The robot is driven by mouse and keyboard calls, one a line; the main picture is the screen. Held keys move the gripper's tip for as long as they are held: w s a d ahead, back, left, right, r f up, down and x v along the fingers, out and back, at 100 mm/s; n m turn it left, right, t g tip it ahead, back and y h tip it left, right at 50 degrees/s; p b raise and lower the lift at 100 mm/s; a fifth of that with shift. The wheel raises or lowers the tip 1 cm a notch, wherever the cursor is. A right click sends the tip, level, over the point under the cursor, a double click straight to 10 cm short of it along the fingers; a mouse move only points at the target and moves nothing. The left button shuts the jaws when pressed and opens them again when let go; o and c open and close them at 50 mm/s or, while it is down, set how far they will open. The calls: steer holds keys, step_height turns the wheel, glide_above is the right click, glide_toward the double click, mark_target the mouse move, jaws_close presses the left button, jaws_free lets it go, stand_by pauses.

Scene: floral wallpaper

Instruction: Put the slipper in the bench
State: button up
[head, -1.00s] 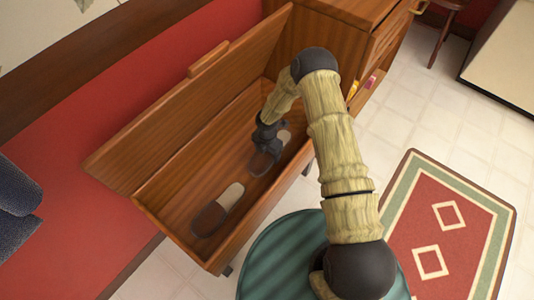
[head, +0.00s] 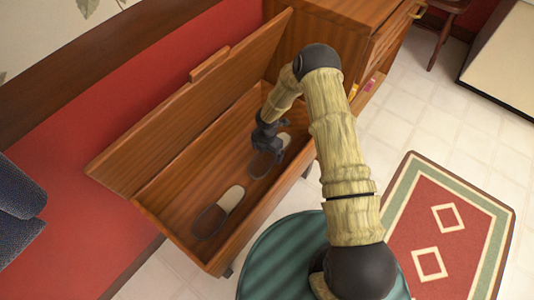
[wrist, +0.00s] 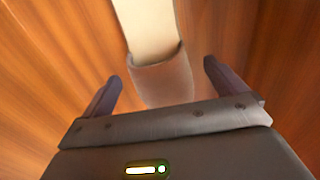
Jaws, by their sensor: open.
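The wooden bench (head: 160,200) stands open, with its lid (head: 175,115) raised along the back. Two slippers with grey toes and pale insoles lie on the bottom inside. The near slipper (head: 230,198) lies free of my gripper. The far slipper (head: 262,165) lies below my gripper (head: 265,143), which reaches down into the bench and partly hides it. In the wrist view my gripper (wrist: 161,78) is open. Its two fingers stand apart on either side of the slipper's grey toe (wrist: 162,82), with a gap to each finger.
A wooden cabinet (head: 350,35) adjoins the bench's far end. A patterned rug (head: 470,240) lies on the tiled floor at the right. A blue cushion (head: 15,205) is at the left edge. The bench's walls rise around the slippers.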

step_height(320, 180, up, 10)
steer(key=p, duration=0.2)
steer(key=shift+f+p, duration=0.2)
steer(key=shift+p, duration=0.2)
steer(key=shift+r, duration=0.1)
steer(key=s+d+r+m, duration=0.2)
steer(key=d+r+m, duration=0.45)
steer(key=r, duration=0.45)
steer(key=s+d+r+m+t, duration=0.1)
steer(key=s+d+r+m, duration=0.3)
steer(key=s+r+m, duration=0.4)
steer(key=s+d+r+m+t, duration=0.1)
steer(key=s+d+r+m, duration=0.3)
steer(key=s+r+m, duration=0.4)
steer(key=r+m, duration=0.1)
steer(key=m, duration=0.5)
steer(key=shift+s+d+r+t, duration=0.15)
steer(key=shift+r+t, duration=0.15)
steer(key=shift+r, duration=0.05)
